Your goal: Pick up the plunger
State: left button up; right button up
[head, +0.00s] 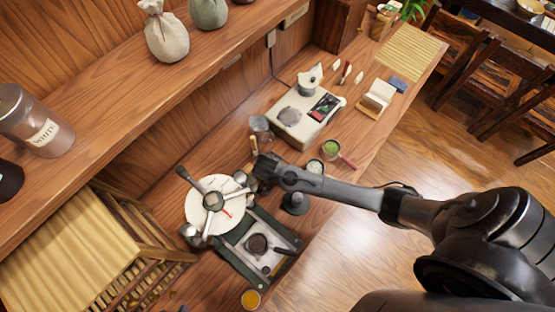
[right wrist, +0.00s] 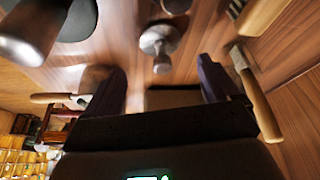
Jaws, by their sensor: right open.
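A metal piece with a round disc, a short stem and a knob (right wrist: 160,40) stands on the wood in the right wrist view; it looks like the plunger, but I cannot be sure. It lies beyond the fingertips, apart from them. My right gripper (right wrist: 165,82) is open, with nothing seen between its two dark fingers. In the head view my right gripper (head: 262,172) is over the counter, just right of the round white plate with the lever press (head: 213,202). It hides what is directly beneath it. My left gripper is not in view.
A brush with a wooden handle (right wrist: 257,98) lies close beside the right finger. A larger metal piece (right wrist: 30,30) is at upper left. A burner tray (head: 232,250), a glass jar (head: 261,128), a scale (head: 301,118) and a bowl of green powder (head: 331,148) surround the gripper.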

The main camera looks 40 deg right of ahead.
jog(key=shift+w+d+f, duration=0.1)
jog(key=shift+w+d, duration=0.05)
jog(key=shift+w, duration=0.15)
jog(key=shift+x, duration=2.5)
jog(key=shift+s, duration=0.1)
jog(key=c, duration=1.2)
jog(key=shift+c, duration=0.2)
